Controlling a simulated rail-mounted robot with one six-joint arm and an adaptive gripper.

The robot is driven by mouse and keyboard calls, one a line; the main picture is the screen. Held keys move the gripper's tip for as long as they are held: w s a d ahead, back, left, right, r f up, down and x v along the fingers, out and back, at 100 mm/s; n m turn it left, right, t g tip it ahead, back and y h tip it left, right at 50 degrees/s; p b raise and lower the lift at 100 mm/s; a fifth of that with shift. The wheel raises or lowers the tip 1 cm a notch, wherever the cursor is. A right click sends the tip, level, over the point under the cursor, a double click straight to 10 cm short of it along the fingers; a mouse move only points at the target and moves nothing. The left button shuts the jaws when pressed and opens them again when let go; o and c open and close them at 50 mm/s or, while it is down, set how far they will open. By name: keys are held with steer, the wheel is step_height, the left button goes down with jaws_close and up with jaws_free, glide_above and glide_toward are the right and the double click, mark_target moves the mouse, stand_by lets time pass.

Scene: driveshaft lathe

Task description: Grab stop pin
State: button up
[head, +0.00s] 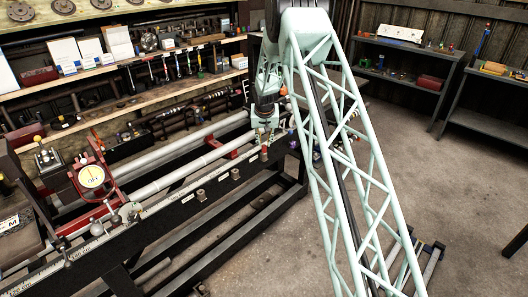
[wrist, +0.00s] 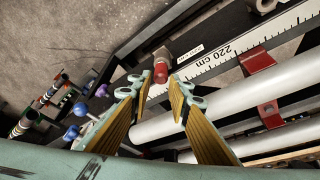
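A short pin with a red end and a metal body (wrist: 161,66), which looks like the stop pin, stands at the front rail of the lathe bench. It shows as a small red piece in the head view (head: 265,153), just under my gripper (head: 265,132). In the wrist view my gripper (wrist: 160,84) is open, with its two yellow-padded fingers spread to either side of the pin. The pin appears between or just beyond the fingertips. I cannot tell whether either finger touches it.
A white scale strip (wrist: 230,52) runs along the rail beside long grey shafts (wrist: 225,98) and red brackets (wrist: 257,60). Colored-knob handles (wrist: 72,132) stand near the left finger. A dial gauge (head: 92,176) sits at the left. The floor at right is mostly clear.

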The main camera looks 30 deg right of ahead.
mark_target(264, 145)
steer(key=shift+b+x, duration=0.55)
steer(key=shift+x, duration=1.85)
steer(key=shift+c, duration=0.2)
steer(key=c, duration=0.5)
steer(key=shift+r, duration=0.1)
steer(key=shift+r+p, duration=1)
steer(key=shift+r, duration=3.9)
steer(key=shift+a, duration=0.1)
